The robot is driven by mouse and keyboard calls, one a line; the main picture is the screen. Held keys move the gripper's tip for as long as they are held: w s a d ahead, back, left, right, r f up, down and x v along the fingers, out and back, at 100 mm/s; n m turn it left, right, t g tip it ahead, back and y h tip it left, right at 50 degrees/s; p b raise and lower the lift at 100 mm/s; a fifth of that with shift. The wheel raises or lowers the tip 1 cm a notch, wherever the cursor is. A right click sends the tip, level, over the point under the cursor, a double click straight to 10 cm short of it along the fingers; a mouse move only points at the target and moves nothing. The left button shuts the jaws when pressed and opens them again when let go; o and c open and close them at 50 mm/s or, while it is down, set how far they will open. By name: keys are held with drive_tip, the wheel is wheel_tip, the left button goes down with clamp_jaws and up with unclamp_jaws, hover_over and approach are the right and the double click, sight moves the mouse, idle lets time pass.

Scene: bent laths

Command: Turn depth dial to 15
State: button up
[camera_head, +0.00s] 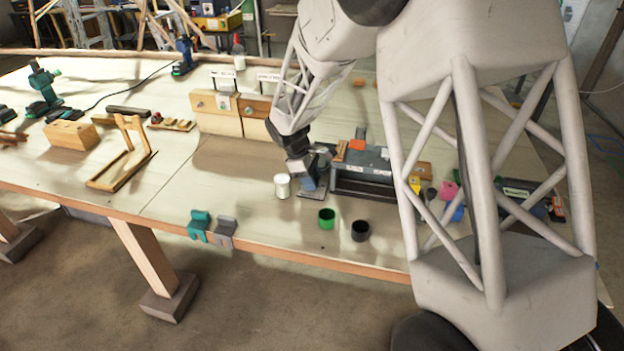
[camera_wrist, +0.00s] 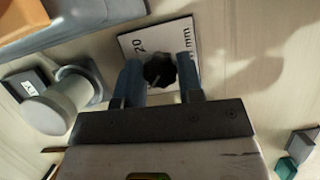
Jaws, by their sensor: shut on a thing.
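The depth dial is a dark, lobed knob (camera_wrist: 159,72) on a white plate (camera_wrist: 133,42) in the wrist view. The plate carries printed figures, of which "20" and "mm" can be read. My gripper (camera_wrist: 158,80) has its two blue-grey fingers on either side of the knob, shut on it. In the head view my gripper (camera_head: 308,182) points down at the plate (camera_head: 312,194) on the bench, in front of the grey machine. The knob is hidden there. The setting of the dial cannot be read clearly.
A white cylinder (camera_head: 282,186) stands close to the left of my gripper; it also shows in the wrist view (camera_wrist: 58,106). The grey machine (camera_head: 362,172) stands close on the right. A green cup (camera_head: 327,218) and a black cup (camera_head: 361,231) stand in front.

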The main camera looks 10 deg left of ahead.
drive_tip(key=m, duration=0.2)
drive_tip(key=m+g, duration=0.1)
drive_tip(key=m, duration=0.1)
drive_tip(key=shift+w+g+y, duration=0.1)
drive_tip(key=shift+g+y, duration=0.2)
drive_tip(key=shift+m+g+y, duration=0.3)
drive_tip(key=shift+m+g, duration=0.05)
drive_tip(key=shift+m, duration=0.85)
drive_tip(key=shift+m+g+y, duration=0.3)
drive_tip(key=shift+m+g, duration=0.05)
drive_tip(key=shift+m, duration=0.85)
drive_tip(key=o, duration=0.9)
drive_tip(key=shift+w+r, duration=0.1)
drive_tip(key=shift+r, duration=0.05)
drive_tip(key=v, duration=0.7)
drive_tip(key=shift+r, duration=0.25)
drive_tip(key=shift+r, duration=0.1)
